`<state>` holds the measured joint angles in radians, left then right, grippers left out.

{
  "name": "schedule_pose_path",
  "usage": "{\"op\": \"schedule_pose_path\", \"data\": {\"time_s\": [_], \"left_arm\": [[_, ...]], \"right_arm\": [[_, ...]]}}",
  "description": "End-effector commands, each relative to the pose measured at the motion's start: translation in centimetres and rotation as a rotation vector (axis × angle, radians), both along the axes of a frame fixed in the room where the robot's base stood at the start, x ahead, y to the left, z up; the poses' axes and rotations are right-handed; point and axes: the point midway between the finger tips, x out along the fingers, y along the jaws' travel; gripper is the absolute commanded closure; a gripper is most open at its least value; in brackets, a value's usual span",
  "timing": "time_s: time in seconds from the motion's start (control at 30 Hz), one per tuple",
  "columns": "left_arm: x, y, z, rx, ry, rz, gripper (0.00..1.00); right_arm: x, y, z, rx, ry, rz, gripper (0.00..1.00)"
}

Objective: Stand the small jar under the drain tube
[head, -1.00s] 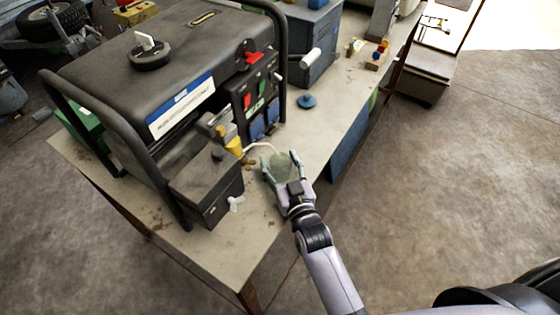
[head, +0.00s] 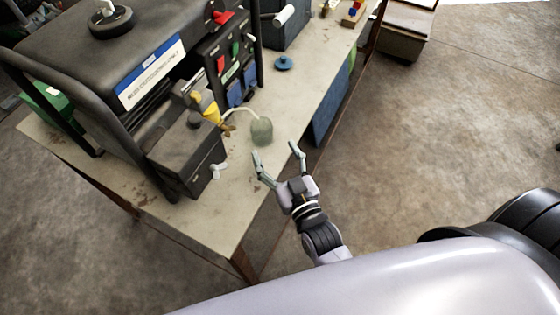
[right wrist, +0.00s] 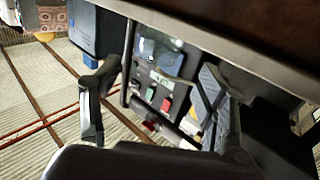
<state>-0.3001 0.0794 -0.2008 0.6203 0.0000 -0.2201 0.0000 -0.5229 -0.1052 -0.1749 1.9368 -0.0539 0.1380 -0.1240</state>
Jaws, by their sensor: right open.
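The small jar (head: 262,132), greenish and see-through, stands on the bench top. The pale drain tube (head: 237,111) curves from beside the yellow funnel (head: 211,112) to the jar's top; whether its end is over or inside the mouth I cannot tell. My right gripper (head: 276,150) is open and empty, its fingers apart, just in front of the jar and clear of it. In the right wrist view the open fingers (right wrist: 160,75) frame the machine's panel; I cannot pick out the jar there. My left gripper is not in view.
The black generator (head: 75,60) fills the bench's left side, with a dark box (head: 187,155) at its front. A blue lid (head: 283,63) lies on the bench (head: 215,215) behind the jar. The bench's right edge runs close by the jar.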

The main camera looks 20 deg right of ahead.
Motion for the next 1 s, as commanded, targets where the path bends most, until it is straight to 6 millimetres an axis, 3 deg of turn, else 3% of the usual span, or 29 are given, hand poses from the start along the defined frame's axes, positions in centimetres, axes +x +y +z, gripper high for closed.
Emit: {"op": "schedule_pose_path", "data": {"time_s": [0.23,1.0], "left_arm": [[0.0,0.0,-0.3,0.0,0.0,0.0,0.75],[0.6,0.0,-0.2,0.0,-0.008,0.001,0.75]], "right_arm": [[-2.3,-0.2,0.0,-0.001,0.0,0.001,0.33],[-2.4,-0.3,0.0,0.0,0.001,0.0,0.33]]}}
